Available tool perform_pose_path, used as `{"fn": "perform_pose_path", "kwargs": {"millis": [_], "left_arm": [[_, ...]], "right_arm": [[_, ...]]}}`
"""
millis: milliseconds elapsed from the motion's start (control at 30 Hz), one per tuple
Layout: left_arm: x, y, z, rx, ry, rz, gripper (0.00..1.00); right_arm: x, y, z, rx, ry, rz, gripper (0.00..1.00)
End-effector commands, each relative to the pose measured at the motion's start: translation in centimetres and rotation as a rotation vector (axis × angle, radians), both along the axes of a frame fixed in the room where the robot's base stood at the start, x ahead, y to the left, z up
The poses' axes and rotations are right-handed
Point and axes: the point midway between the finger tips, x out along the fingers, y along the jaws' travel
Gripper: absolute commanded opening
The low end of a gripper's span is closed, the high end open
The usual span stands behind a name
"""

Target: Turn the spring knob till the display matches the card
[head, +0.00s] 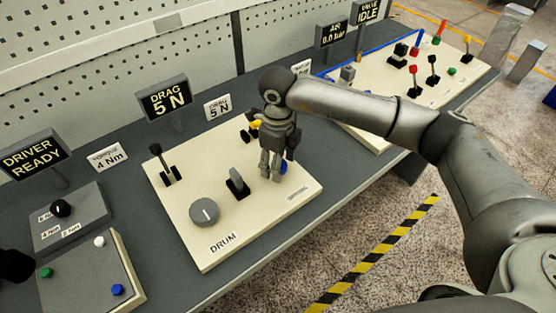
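The drag display (165,98) reads "DRAG 5 N", and the white card (217,107) beside it also reads "DRAG 5 N". Below them is the cream drum panel (205,255). It carries a large round grey knob (204,212) with a white mark and a dark upright grip-shaped knob (237,182). I cannot tell from looks which knob is sprung. My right gripper (270,177) points down over the panel's right part, beside a blue piece (284,167) that it partly hides. Its fingers look close together; whether they hold anything is unclear.
A black lever (161,165) stands on the panel's left, with yellow and black parts (253,127) behind my gripper. A grey box with a black knob (61,208) and a button box (85,280) stand left. A panel of levers (440,85) lies beyond my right arm.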

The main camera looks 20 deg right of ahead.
Motion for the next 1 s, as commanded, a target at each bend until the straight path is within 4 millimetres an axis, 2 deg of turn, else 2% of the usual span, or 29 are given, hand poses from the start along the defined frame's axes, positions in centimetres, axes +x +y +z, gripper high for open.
{"fn": "perform_pose_path", "kwargs": {"millis": [167,267,500,700,1000], "left_arm": [[-0.1,0.1,0.0,0.001,0.001,0.001,0.40],[0.0,0.1,0.0,0.000,0.001,0.000,0.40],[0.0,0.0,0.0,0.000,0.000,0.000,0.40],[0.0,0.0,0.0,0.000,0.000,0.000,0.40],[0.0,0.0,0.0,0.000,0.000,0.000,0.40]], "right_arm": [[0.0,0.0,0.9,0.001,-0.001,0.000,0.56],[0.1,0.0,2.6,0.001,-0.005,0.001,0.56],[0.1,0.0,7.8,0.001,-0.004,0.001,0.56],[0.1,0.0,10.9,0.000,-0.003,0.000,0.56],[0.0,0.0,12.0,0.000,0.000,0.000,0.56]]}}
